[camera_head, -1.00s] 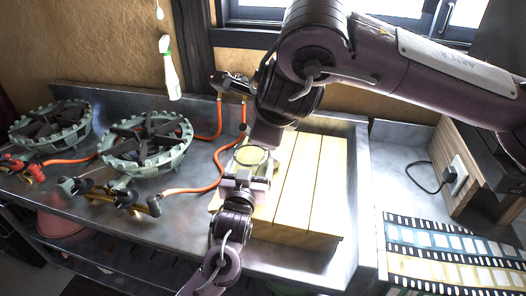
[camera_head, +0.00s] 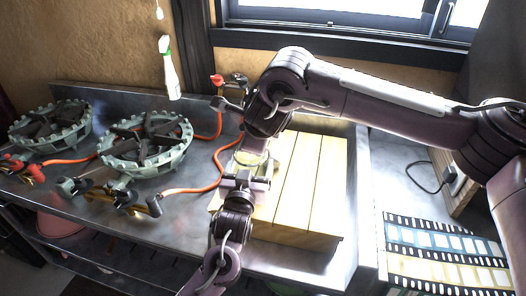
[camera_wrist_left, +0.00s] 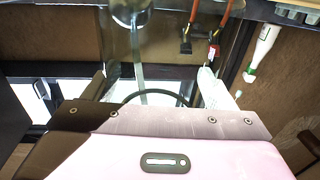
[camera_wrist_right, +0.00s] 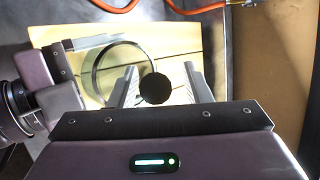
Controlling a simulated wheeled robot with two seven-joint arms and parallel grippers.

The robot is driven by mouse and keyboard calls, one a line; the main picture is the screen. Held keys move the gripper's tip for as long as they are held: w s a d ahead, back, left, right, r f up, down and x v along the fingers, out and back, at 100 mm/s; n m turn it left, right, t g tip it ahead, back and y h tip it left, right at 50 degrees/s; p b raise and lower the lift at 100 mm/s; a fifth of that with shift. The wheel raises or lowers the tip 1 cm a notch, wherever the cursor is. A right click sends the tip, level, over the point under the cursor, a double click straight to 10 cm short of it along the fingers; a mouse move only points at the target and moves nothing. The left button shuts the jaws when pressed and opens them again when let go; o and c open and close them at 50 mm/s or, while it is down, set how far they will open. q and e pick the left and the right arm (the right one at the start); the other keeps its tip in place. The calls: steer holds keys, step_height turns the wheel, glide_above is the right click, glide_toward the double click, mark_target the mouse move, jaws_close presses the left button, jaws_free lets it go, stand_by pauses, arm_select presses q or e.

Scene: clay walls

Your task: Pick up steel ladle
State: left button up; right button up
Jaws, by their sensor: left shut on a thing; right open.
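A clear, round-rimmed container (camera_head: 251,157) stands at the left part of the slatted wooden board. My left gripper (camera_head: 245,172) is shut on it from the front. In the left wrist view, which is upside down, a shiny round bowl (camera_wrist_left: 130,10) and thin stem (camera_wrist_left: 138,62) show inside the clear wall; this looks like the steel ladle standing bowl down. In the right wrist view its dark round handle end (camera_wrist_right: 155,88) lies between the fingers of my right gripper (camera_wrist_right: 158,72), which is open. Whether the fingers touch it cannot be told. In the head view my right arm partly hides the container.
Two round burners (camera_head: 145,145) with orange hoses (camera_head: 190,190) stand on the metal counter at left. A spray bottle (camera_head: 170,75) is at the back wall. The wooden board (camera_head: 310,190) is bare at right. A film-strip mat (camera_head: 445,255) lies at far right.

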jaws_close()
steer(key=shift+r, duration=0.15)
step_height(320, 180, up, 9)
steer(key=shift+r, duration=0.2)
step_height(320, 180, up, 15)
steer(key=n+g+y, duration=0.2)
steer(key=g+y, duration=0.1)
steer(key=g, duration=0.3)
steer(key=shift+s+a+y, duration=0.3)
steer(key=shift+a+y, duration=0.05)
steer(key=shift+y, duration=0.05)
